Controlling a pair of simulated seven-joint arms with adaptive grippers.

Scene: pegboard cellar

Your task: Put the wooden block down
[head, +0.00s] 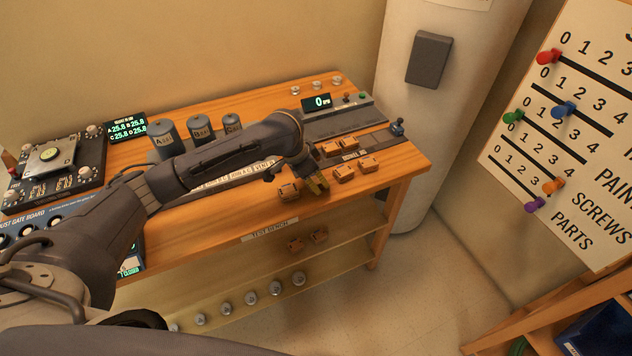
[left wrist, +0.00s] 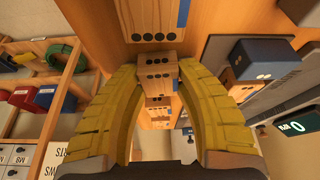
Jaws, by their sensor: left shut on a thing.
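My left gripper (head: 317,187) reaches over the front right part of the wooden bench, yellow fingers pointing down near the front edge. In the left wrist view its two yellow fingers (left wrist: 158,72) close on a small wooden block (left wrist: 157,82) with a row of dark dots. In the head view the fingers largely hide the held block, and I cannot tell whether it touches the bench. A similar block (head: 289,191) sits just left of the fingers. My right gripper is not in view.
More blocks (head: 344,173) lie right of the gripper on the bench (head: 408,168). A grey console with a display (head: 317,102) and grey canisters (head: 200,128) stand behind. A white column (head: 400,130) stands right.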

